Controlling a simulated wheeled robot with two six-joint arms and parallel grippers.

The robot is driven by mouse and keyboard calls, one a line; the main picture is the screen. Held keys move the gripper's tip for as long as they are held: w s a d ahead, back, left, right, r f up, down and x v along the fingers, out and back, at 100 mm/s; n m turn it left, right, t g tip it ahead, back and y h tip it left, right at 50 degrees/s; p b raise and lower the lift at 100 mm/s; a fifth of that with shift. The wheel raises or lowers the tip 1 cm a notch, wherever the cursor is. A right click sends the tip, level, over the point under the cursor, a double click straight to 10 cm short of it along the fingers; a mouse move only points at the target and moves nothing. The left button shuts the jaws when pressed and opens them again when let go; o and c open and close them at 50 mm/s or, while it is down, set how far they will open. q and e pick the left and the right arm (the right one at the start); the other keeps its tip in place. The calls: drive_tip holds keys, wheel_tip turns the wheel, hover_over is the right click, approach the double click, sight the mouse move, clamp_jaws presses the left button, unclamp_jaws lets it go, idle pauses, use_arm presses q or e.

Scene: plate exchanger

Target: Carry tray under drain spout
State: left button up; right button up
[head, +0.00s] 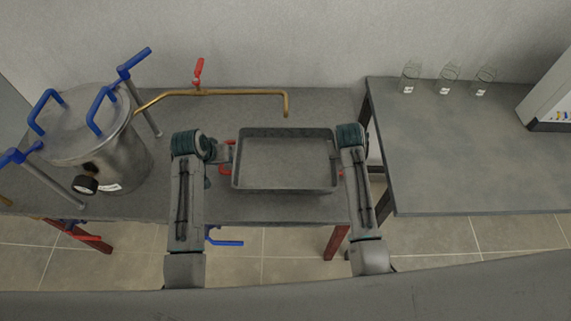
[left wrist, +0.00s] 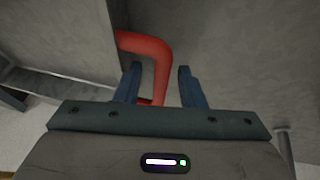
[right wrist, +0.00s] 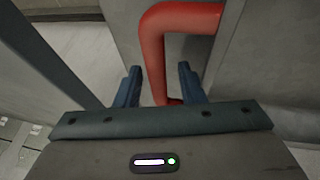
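The grey rectangular tray (head: 285,165) is empty and stands level over the table, between my two grippers. I cannot tell whether it rests on the table. It has a red handle on each short side. My left gripper (left wrist: 158,88) is open, its fingers on either side of the left red handle (left wrist: 148,44). My right gripper (right wrist: 160,88) is open, its fingers on either side of the right red handle (right wrist: 180,17). The brass drain spout (head: 286,105) ends just behind the tray's far rim in the head view.
A steel vessel (head: 125,150) with blue clamp handles and a gauge stands at the left. A red valve lever (head: 198,70) sits on the brass pipe. A second table (head: 470,150) at the right holds glass beakers (head: 447,78) and a white device (head: 553,100).

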drive_tip(key=shift+r, duration=0.15)
use_arm(q)
drive_tip(key=v, duration=1.1)
use_arm(e)
drive_tip(key=v, duration=0.7)
drive_tip(key=shift+s+a+r, duration=0.1)
